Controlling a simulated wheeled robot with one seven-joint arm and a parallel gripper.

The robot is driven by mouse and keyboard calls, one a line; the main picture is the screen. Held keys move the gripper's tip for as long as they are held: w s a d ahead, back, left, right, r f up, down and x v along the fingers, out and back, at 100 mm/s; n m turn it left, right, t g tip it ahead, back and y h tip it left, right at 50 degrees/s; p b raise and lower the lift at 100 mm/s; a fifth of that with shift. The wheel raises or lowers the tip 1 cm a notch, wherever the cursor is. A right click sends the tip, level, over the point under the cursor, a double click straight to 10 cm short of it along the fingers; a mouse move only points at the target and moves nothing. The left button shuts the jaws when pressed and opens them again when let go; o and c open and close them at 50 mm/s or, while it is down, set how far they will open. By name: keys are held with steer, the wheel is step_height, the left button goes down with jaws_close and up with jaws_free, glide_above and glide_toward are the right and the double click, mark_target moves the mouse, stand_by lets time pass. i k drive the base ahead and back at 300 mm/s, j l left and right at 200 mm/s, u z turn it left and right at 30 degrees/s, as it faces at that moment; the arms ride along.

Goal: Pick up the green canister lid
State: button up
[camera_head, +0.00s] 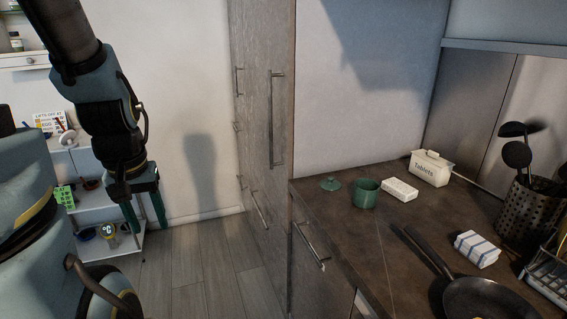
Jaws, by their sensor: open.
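The green canister lid (330,183) lies on the dark countertop near its back left corner, beside the tall cabinet. Its small knob points up. The green canister (366,193) stands open just to the right of the lid, apart from it. My gripper (147,212) hangs at the left of the view with its green fingers pointing down. It is open and empty, over the floor area and well left of the counter and the lid.
A tall wooden cabinet (262,120) with handles stands between my gripper and the lid. On the counter (345,228) are a white box (399,189), a tablets container (431,168), a folded cloth (477,249), a frying pan (490,300) and a utensil holder (529,212). White shelves stand at left.

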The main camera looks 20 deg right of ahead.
mark_target(330, 183)
steer(key=z, duration=1.35)
